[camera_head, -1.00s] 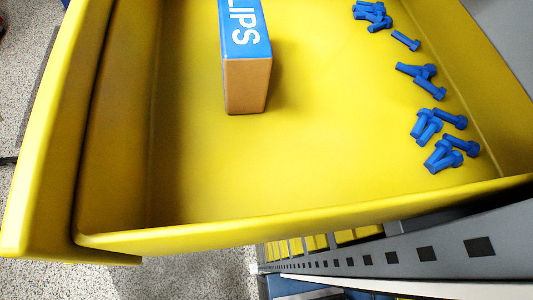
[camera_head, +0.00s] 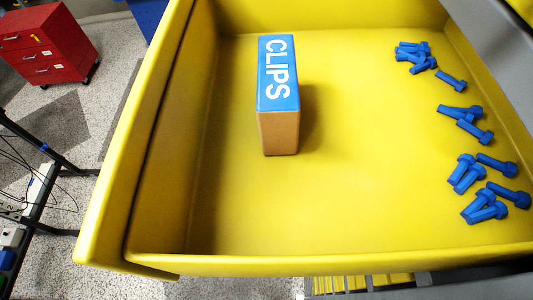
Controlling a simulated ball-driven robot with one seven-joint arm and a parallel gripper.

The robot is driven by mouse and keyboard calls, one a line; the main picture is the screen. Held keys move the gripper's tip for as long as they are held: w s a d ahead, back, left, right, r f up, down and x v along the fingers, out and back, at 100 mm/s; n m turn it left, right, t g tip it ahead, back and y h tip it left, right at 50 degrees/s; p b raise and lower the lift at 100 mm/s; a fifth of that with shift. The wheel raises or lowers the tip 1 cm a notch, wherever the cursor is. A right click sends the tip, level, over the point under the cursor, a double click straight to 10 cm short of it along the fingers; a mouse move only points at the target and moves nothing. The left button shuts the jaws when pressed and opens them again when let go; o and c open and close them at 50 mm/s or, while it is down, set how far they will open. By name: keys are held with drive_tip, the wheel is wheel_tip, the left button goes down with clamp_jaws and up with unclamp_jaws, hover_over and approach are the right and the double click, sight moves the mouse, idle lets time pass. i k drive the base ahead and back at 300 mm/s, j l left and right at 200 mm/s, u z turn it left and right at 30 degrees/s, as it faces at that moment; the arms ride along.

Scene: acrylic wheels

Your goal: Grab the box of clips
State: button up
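The box of clips (camera_head: 279,98) stands on the floor of a yellow bin (camera_head: 345,215), left of its middle. Its top is blue with white letters reading CLIPS, and its near side is plain brown. The whole top and near face show, and nothing touches the box. My gripper does not show in the camera view, so its state and its place relative to the box cannot be seen.
Several blue bolts (camera_head: 467,112) lie along the bin's right side. The bin's walls rise around the box, with clear floor on both sides of it. A red drawer cabinet (camera_head: 47,45) and a dark frame with cables (camera_head: 35,180) stand outside at left.

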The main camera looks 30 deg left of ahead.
sight(278, 103)
drive_tip(key=i+j, duration=0.25)
drive_tip(key=i, duration=0.2)
drive_tip(key=i+j, duration=0.25)
drive_tip(key=i, duration=0.2)
